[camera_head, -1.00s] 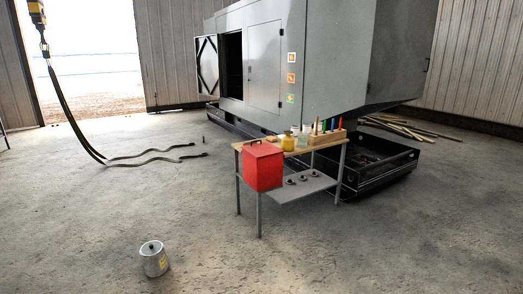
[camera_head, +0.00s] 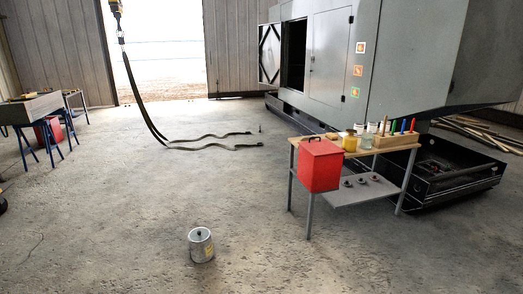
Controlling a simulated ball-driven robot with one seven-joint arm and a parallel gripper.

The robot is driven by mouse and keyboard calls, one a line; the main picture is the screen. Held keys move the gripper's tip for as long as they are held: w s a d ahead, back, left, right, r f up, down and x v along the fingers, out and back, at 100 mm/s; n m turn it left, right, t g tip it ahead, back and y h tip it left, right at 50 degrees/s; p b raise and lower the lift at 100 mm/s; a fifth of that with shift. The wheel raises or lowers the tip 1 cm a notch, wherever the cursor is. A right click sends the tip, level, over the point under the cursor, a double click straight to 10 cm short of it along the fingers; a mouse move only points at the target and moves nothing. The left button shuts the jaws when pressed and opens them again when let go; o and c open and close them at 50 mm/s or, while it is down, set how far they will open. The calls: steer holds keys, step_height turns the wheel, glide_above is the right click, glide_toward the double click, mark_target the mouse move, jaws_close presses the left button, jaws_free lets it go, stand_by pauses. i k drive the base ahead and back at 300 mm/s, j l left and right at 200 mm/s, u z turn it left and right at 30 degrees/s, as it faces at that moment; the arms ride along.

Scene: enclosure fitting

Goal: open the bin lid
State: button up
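A red box-shaped bin (camera_head: 319,166) is at the left end of a small workbench, with a dark handle on its flat top. Its top looks closed. I cannot tell which of the two the task calls the bin. My gripper is not in view.
The workbench (camera_head: 345,196) holds jars and a wooden rack (camera_head: 398,141) of coloured tools. A large grey enclosure (camera_head: 410,55) stands behind. Hanging straps (camera_head: 145,112) trail on the floor. Trestles with a box (camera_head: 30,108) stand left. The middle floor is clear.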

mark_target(316, 148)
steer(key=i, duration=3.8)
steer(key=i+j+z, duration=0.1)
steer(key=i+z, duration=0.15)
steer(key=i, duration=0.45)
